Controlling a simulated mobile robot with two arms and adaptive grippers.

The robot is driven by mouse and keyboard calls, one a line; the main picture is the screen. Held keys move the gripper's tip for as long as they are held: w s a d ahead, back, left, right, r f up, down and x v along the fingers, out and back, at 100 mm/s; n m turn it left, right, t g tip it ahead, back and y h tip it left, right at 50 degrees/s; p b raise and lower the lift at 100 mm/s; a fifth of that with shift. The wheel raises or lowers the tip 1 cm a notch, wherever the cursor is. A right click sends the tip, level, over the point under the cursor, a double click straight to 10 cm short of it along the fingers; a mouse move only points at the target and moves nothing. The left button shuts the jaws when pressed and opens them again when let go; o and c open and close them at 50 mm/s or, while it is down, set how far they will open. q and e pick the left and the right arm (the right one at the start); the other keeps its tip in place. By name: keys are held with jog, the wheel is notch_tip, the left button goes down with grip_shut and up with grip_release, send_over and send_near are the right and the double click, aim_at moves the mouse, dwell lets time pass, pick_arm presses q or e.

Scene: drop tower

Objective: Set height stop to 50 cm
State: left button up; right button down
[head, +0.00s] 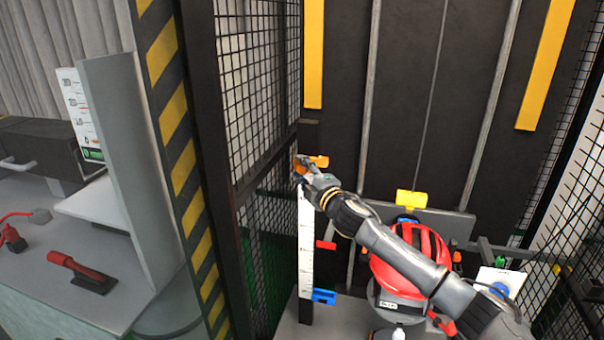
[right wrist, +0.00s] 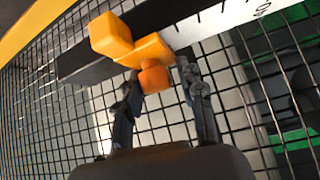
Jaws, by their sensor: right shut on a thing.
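The orange height stop (head: 318,161) sits near the top of a dark upright post with a white scale (head: 306,245). In the right wrist view the orange stop (right wrist: 145,50) is a block with a round knob at its lower end, and part of the white scale (right wrist: 225,30) shows beside it. My right gripper (head: 308,179) is shut on the stop; its fingers (right wrist: 160,84) lie on both sides of the knob. The scale numbers are too small or cut off to read surely. My left gripper is not in view.
A red marker (head: 326,245) and a blue clamp (head: 323,297) sit lower on the post. A wire mesh cage (head: 258,90) stands close to the left. A red helmet (head: 400,275) is below my right arm. A yellow block (head: 411,199) hangs in the tower.

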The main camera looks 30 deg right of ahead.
jog(key=shift+r, duration=0.7)
jog(key=shift+d, duration=0.1)
jog(key=c, duration=1)
grip_release()
jog(key=shift+f, duration=0.15)
jog(key=shift+s+f, duration=0.1)
jog(key=shift+s, duration=0.15)
jog(key=s, duration=0.7)
jog(key=s+a, duration=0.1)
jog(key=s, duration=0.3)
jog(key=shift+s+f, duration=0.25)
jog(key=shift+f, duration=0.05)
